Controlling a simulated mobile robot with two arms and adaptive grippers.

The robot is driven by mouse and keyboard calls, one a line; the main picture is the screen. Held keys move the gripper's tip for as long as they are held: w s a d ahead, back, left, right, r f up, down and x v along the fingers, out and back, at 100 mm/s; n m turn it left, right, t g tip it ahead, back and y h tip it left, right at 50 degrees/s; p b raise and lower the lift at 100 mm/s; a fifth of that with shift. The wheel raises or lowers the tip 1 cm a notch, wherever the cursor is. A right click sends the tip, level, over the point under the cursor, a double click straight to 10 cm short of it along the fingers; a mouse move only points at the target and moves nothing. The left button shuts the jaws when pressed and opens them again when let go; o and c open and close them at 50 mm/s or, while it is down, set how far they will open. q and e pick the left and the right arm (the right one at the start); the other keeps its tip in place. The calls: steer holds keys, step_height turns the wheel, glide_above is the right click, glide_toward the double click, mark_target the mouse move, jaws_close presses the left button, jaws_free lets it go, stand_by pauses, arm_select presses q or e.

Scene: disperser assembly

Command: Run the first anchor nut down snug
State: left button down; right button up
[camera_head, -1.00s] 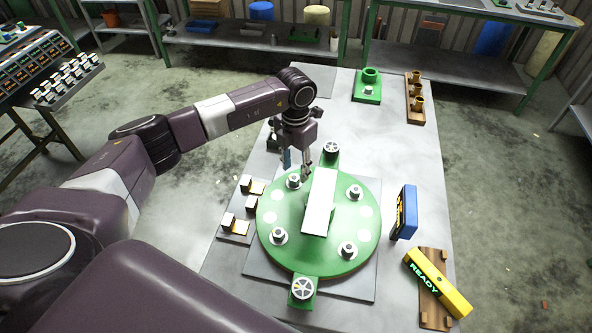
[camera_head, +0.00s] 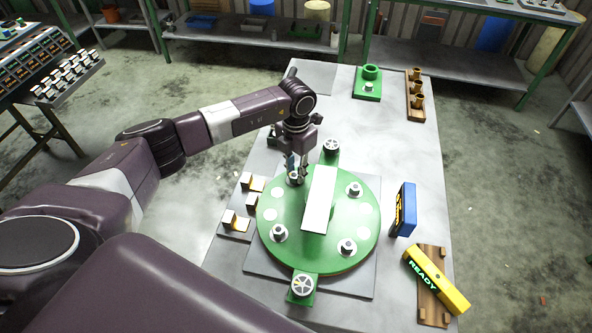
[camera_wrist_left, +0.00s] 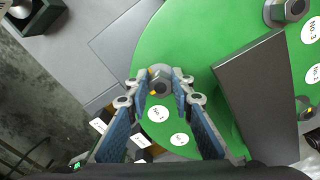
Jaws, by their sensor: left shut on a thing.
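The green round plate (camera_head: 330,255) lies on a grey square base on the table and carries several anchor nuts on pale washers. My left gripper (camera_head: 297,173) points down at the plate's upper-left nut (camera_head: 294,180). In the left wrist view the fingertips (camera_wrist_left: 160,79) close on both sides of this grey hex nut (camera_wrist_left: 160,88), near a label that seems to read No.1. The other nuts stand at the right (camera_head: 355,189), lower left (camera_head: 279,233) and lower right (camera_head: 347,247). How far the gripped nut sits down is hard to tell. My right gripper is not in view.
A raised pale bar (camera_head: 320,200) stands across the plate's middle, close to the gripper. A rack of small blocks (camera_head: 237,224) lies to the left. A blue box (camera_head: 405,210) and a yellow READY tool (camera_head: 437,282) are to the right.

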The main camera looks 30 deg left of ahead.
arm_select(q)
steer(key=shift+f+m+b, duration=0.2)
steer(key=shift+m+b, duration=0.6)
steer(key=shift+b, duration=0.4)
steer(key=m+b, duration=0.8)
steer(key=shift+s+d, duration=0.15)
steer(key=shift+d, duration=0.05)
steer(key=m+b, duration=0.4)
steer(key=m, duration=0.1)
steer(key=shift+s, duration=0.2)
steer(key=shift+s+r+m+b, duration=0.1)
steer(key=shift+m+b, duration=0.6)
steer(key=shift+m, duration=0.55)
steer(key=shift+s+r+m+b, duration=0.1)
steer(key=shift+m+b, duration=0.6)
steer(key=shift+m, duration=0.55)
